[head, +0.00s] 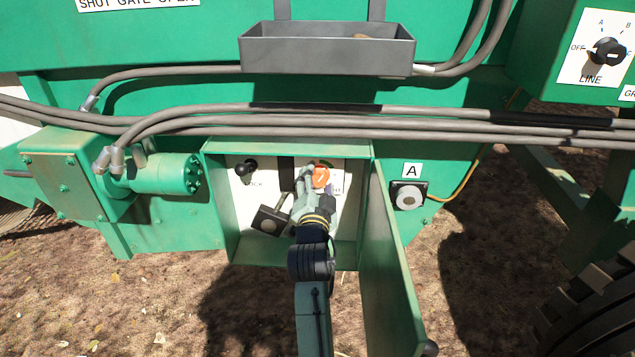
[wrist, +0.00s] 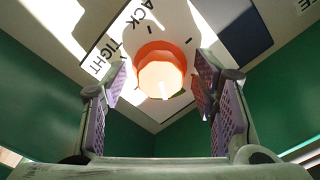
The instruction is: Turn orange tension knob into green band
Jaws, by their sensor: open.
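The orange tension knob (head: 321,177) sits on the white back panel inside the open green box. In the wrist view the knob (wrist: 161,72) is round, with a bright sunlit face. My gripper (head: 314,181) reaches into the box, close to the knob. In the wrist view my gripper (wrist: 162,85) is open, its purple-padded fingers to the left and right of the knob, with gaps showing. The label panel (wrist: 105,58) reads "TIGHT" and a partly cut "ACK". Only a small bit of green shows beside the knob; the band and the knob's pointer are not clear.
The box's hinged door (head: 392,265) stands open to the right of my arm. A black knob (head: 246,168) and a dark square block (head: 269,220) are left of my gripper inside the box. Grey hoses (head: 400,122) run above, below a grey tray (head: 330,55).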

